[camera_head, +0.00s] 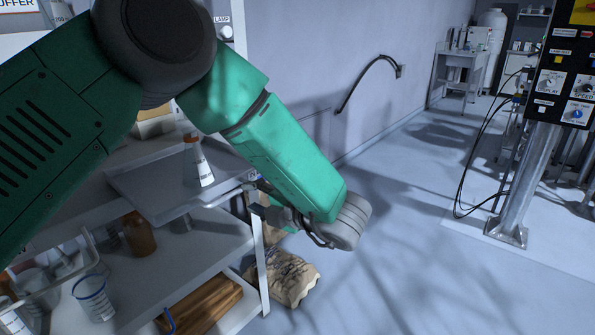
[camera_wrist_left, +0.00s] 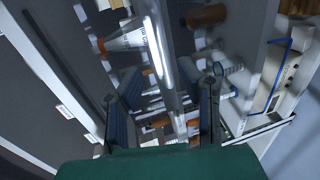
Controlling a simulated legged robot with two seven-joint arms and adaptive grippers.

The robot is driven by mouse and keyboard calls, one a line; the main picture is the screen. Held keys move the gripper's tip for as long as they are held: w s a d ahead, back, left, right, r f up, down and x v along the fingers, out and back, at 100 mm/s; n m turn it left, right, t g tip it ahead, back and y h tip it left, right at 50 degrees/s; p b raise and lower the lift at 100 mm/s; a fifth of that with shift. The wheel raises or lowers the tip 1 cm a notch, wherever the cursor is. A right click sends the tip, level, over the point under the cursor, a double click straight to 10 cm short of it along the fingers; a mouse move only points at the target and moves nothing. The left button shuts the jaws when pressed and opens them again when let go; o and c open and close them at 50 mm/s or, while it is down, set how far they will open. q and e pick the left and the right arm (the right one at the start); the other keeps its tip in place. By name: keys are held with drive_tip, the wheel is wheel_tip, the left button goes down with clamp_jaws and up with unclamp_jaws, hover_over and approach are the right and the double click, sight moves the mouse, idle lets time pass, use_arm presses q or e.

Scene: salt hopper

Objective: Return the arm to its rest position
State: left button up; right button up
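My left arm, green and grey, comes in from the upper left and bends down across the head view. Its gripper (camera_head: 268,205) is beside the front corner of the shelf unit (camera_head: 185,195), partly hidden by my own wrist. In the left wrist view the two blue-ridged fingers (camera_wrist_left: 167,108) stand wide apart. My right gripper is in neither view.
A conical flask (camera_head: 198,165) with an orange-brown cap stands on the upper shelf, close to my left gripper. A brown bottle (camera_head: 138,234) and a beaker (camera_head: 94,298) stand lower. A sack (camera_head: 285,278) lies by the shelf. Open floor is right, before a control panel (camera_head: 565,75).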

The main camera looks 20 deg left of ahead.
use_arm(q)
drive_tip(key=s+a+f+m+t+h, duration=0.25)
drive_tip(key=f+m+h, duration=0.25)
drive_tip(key=f+m, duration=0.55)
drive_tip(key=s+a+f+m+t+h, duration=0.1)
drive_tip(key=s+f+m+h, duration=0.3)
drive_tip(key=f+m, duration=0.6)
drive_tip(key=s+f+m+g+h, duration=0.2)
drive_tip(key=s+f+m+g, duration=0.2)
drive_tip(key=s, duration=1)
drive_tip(key=s+a+f+m+g+h, duration=0.1)
drive_tip(key=s+f+m+g+h, duration=0.2)
drive_tip(key=s+f+m, duration=0.4)
drive_tip(key=shift+s+m+g, duration=0.35)
drive_tip(key=shift+s+g, duration=0.5)
drive_tip(key=shift+s, duration=2.55)
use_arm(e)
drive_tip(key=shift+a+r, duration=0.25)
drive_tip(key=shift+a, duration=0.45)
use_arm(q)
drive_tip(key=shift+d+r, duration=0.15)
drive_tip(key=shift+d, duration=0.05)
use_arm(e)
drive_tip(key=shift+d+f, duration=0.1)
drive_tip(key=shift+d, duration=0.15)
